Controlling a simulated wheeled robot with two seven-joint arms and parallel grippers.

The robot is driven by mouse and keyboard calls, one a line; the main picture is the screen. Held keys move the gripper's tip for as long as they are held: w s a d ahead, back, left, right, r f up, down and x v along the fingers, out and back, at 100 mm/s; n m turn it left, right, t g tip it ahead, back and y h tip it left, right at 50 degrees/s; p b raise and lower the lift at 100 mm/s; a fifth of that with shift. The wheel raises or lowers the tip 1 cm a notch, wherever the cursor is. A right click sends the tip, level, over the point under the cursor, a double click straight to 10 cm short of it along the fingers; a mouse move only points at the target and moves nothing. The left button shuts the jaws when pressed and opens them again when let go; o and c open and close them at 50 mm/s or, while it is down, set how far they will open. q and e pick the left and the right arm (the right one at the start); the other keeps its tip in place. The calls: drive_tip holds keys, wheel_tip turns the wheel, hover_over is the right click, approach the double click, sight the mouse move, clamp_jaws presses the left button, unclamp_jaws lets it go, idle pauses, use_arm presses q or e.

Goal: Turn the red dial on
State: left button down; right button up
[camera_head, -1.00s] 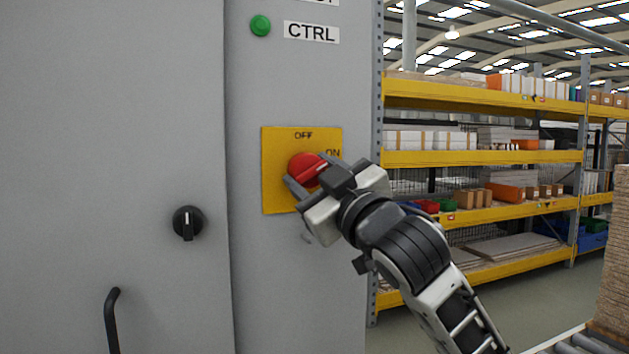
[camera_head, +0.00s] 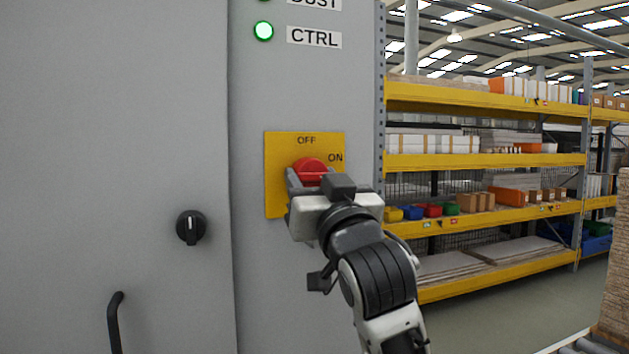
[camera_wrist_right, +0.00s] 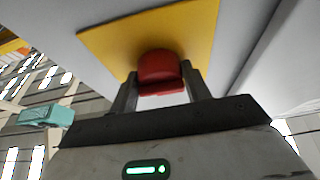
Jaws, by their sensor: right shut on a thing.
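The red dial (camera_head: 311,169) sits on a yellow plate (camera_head: 276,190) marked OFF at the top and ON at the right, on the grey cabinet front. My right gripper (camera_head: 318,183) is shut on the dial, with a finger on either side of it. The right wrist view shows the red dial (camera_wrist_right: 160,72) between the two fingers (camera_wrist_right: 160,90). The gripper and wrist hide the lower part of the dial and plate. The green CTRL lamp (camera_head: 263,31) above is brightly lit. My left gripper is not in view.
A black knob (camera_head: 190,227) and a black door handle (camera_head: 115,323) are on the cabinet door at the left. Yellow shelving (camera_head: 480,160) with boxes and bins stands behind at the right. The floor between shows some free room.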

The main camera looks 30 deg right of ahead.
drive_tip(key=shift+r, duration=0.1)
drive_tip(key=o, duration=1)
drive_tip(key=shift+c, duration=0.2)
use_arm(q)
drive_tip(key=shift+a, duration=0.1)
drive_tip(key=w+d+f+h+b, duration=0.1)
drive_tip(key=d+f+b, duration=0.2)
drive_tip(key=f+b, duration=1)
drive_tip(key=b, duration=0.5)
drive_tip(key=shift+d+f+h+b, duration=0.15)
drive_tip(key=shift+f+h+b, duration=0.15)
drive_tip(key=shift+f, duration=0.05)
use_arm(e)
drive_tip(key=v, duration=1.6)
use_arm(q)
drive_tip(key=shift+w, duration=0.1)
